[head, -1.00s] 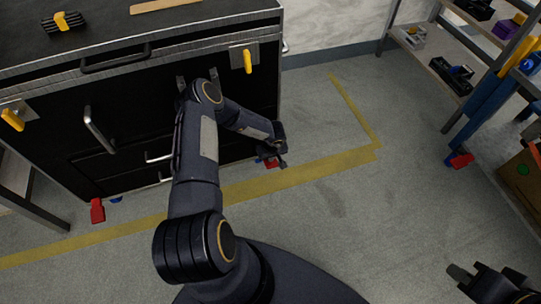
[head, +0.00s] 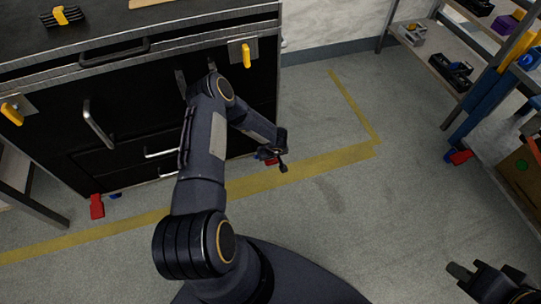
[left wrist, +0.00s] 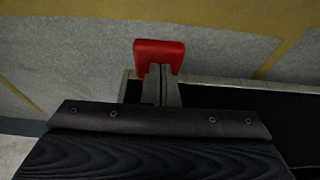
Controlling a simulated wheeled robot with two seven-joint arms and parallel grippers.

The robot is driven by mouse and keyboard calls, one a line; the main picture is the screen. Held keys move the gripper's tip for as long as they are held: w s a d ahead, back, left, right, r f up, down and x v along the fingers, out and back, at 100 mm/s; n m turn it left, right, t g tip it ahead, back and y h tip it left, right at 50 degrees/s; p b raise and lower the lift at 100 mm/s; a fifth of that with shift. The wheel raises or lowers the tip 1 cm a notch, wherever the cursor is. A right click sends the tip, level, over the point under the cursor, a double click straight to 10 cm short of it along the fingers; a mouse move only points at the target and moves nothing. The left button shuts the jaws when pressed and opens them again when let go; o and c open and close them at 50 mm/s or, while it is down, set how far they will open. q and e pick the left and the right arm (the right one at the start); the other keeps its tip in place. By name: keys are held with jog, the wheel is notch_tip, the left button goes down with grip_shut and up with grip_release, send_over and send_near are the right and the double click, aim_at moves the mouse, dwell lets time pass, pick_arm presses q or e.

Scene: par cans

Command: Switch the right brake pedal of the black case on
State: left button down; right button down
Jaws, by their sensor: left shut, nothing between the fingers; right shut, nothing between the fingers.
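The black case (head: 60,150) stands at the left of the head view, with a red left brake pedal (head: 97,206) low at its front corner. Its red right brake pedal (head: 270,161) is low at the right corner, partly hidden by my left gripper (head: 282,164). In the left wrist view the red pedal (left wrist: 158,50) lies just beyond the closed fingertips of my left gripper (left wrist: 161,72); I cannot tell whether they touch it. My right gripper (head: 461,272) is shut and empty at the bottom right, far from the case.
A shelf rack (head: 430,65) with tools and boxes stands at the right, with another red caster pedal (head: 459,157) at its foot. Yellow tape (head: 320,163) marks the floor. The grey floor between case and rack is clear.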

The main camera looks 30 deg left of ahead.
aim_at(272, 164)
pick_arm(q)
jog(key=shift+s+d+f, duration=0.2)
jog(key=shift+d+f, duration=0.05)
jog(key=shift+f, duration=0.25)
jog(key=shift+s+d+f, duration=0.15)
jog(key=shift+d+f, duration=0.05)
jog(key=shift+f, duration=0.3)
jog(key=shift+s+d+f+b, duration=0.15)
jog(key=shift+f+b, duration=0.5)
jog(key=shift+f, duration=0.25)
pick_arm(e)
jog(key=shift+s+d+f, duration=0.1)
jog(key=shift+d+f, duration=0.05)
jog(key=shift+f, duration=0.55)
